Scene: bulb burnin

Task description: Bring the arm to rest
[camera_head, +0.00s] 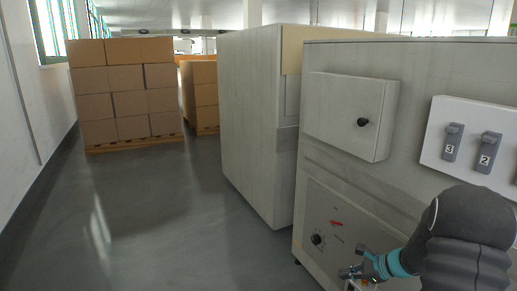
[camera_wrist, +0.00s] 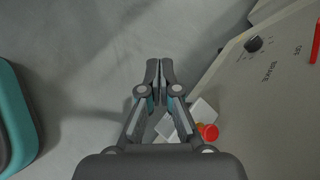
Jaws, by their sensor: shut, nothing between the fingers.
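My gripper (camera_head: 350,271) is low at the front of the grey cabinet (camera_head: 345,190), at the bottom right of the head view. In the wrist view its two fingers (camera_wrist: 160,66) meet at the tips with nothing between them. The grey floor shows beyond the tips. My dark forearm covers the lower right of the cabinet in the head view.
A red button (camera_wrist: 208,131) shows beside my gripper. Numbered switches (camera_head: 486,150) are at right. Boxes (camera_head: 125,90) stand far left; floor before them is clear.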

